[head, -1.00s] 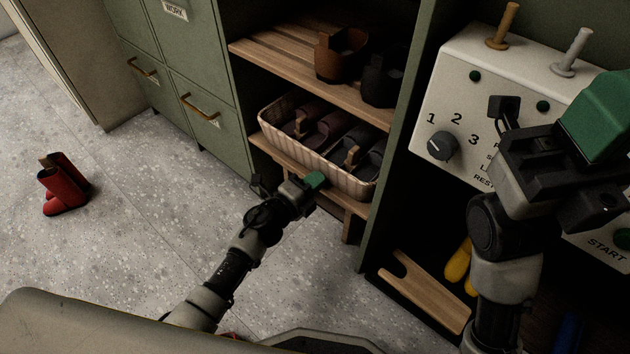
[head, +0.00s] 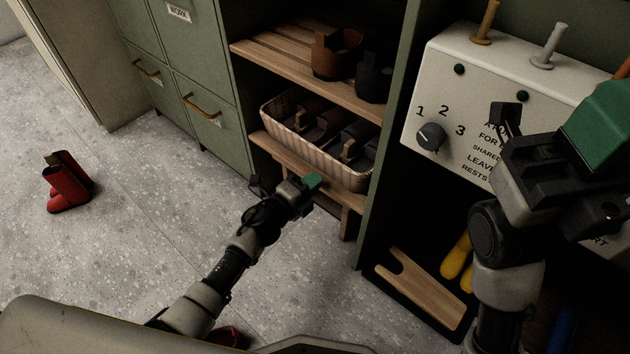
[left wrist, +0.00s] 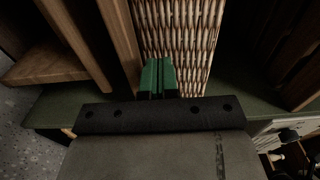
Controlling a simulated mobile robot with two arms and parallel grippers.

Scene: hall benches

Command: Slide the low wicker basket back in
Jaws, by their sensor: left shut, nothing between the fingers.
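The low wicker basket (head: 308,156) sits on a lower wooden shelf board (head: 272,151) of the green unit and holds several dark shoes. A strip of bare board shows in front of it. My left gripper (head: 312,181) is shut and empty, with its green fingertips by the basket's front wall. In the left wrist view the fingertips (left wrist: 158,78) point at the basket's woven wall (left wrist: 183,30); I cannot tell whether they touch. My right gripper (head: 600,125) is raised at the right, in front of the white panel; its finger opening is hidden.
A slatted shelf (head: 290,66) above holds a brown boot (head: 334,58) and a dark one (head: 373,80). A white control panel (head: 470,85) is at the right. Red boots (head: 68,182) stand on the open floor at left. Green drawers (head: 207,105) flank the shelves.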

